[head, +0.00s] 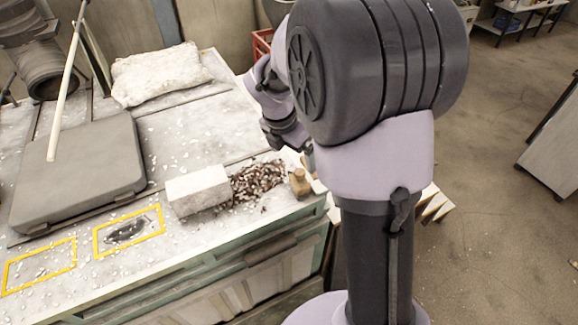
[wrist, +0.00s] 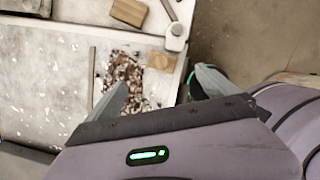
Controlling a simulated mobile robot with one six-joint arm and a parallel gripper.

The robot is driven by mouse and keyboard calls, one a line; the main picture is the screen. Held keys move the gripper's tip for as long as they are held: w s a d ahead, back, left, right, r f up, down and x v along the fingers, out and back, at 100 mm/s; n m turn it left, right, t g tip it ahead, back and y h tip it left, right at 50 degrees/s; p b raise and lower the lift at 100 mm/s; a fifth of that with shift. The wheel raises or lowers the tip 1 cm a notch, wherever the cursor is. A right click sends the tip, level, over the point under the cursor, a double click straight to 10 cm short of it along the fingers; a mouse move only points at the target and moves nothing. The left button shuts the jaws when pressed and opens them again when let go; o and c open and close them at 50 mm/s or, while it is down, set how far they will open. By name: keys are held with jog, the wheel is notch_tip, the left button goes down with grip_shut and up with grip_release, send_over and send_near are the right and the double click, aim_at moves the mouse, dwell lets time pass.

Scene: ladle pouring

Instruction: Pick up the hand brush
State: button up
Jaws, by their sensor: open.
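I cannot tell for sure which thing is the hand brush. A small tan wooden piece (head: 299,182) with a rounded top, perhaps the brush, stands at the table's right end beside a pile of brown and white chips (head: 258,180). In the wrist view a tan block (wrist: 161,61) lies just right of the chips (wrist: 122,72). My gripper (wrist: 160,90) is open and empty, its two grey fingers apart above the chips and the table edge. In the head view my arm hides most of the gripper.
A pale block (head: 198,190) lies left of the chips. A grey slab (head: 80,172) with a pale rod, a lumpy sack (head: 160,73) and two yellow outlines, one around a dark object (head: 126,230), are on the table (head: 190,135). A red crate (head: 262,44) stands behind.

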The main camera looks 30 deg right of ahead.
aim_at(300, 170)
jog(key=x, duration=0.6)
jog(key=shift+w+f+b, duration=0.2)
jog(key=shift+f+b, duration=0.1)
jog(key=shift+b, duration=0.05)
jog(key=x, duration=0.3)
jog(key=b+x, duration=0.1)
jog(key=x, duration=0.1)
jog(key=shift+s+f, duration=0.2)
jog(key=shift+s, duration=0.1)
jog(key=shift+w+f, duration=0.1)
jog(key=shift+f, duration=0.1)
jog(key=shift+r, duration=0.1)
jog(key=shift+c, duration=1.4)
jog(key=c, duration=1.2)
jog(key=shift+r, duration=0.55)
jog(key=shift+c, duration=0.2)
notch_tip(300, 170, up, 3)
jog(key=shift+f+p, duration=0.15)
jog(key=shift+p, duration=0.35)
jog(key=s+a+r+b, duration=0.1)
jog(key=s+a, duration=0.7)
jog(key=a, duration=0.5)
jog(key=shift+s+a, duration=0.2)
jog(key=shift+s, duration=0.2)
